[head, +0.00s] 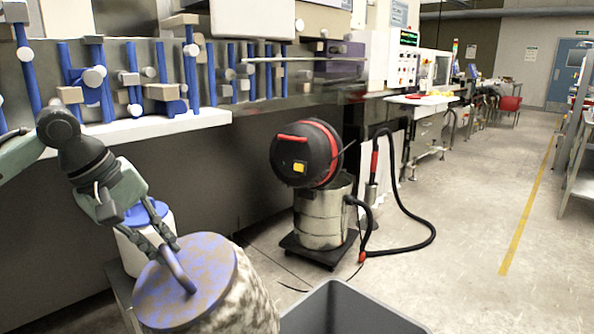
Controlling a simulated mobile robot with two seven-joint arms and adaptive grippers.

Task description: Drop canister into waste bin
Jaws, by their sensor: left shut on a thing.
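A large canister (205,285) shows at the lower left, with a mottled blue and tan lid and a blotchy white and brown side. A bar-like handle (178,270) stands on its lid. My left gripper (165,243) comes in from the left and is shut on this handle. The canister is tilted a little, and its bottom is cut off by the picture edge. The grey waste bin (352,312) is at the bottom centre, just right of the canister; only its rim and part of its inside show. My right gripper is not in view.
A white container with a blue lid (130,250) stands behind my gripper on a grey support. A vacuum cleaner (322,215) with a black hose stands on the floor beyond the bin. A machine (200,175) runs along the left. Floor at right is clear.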

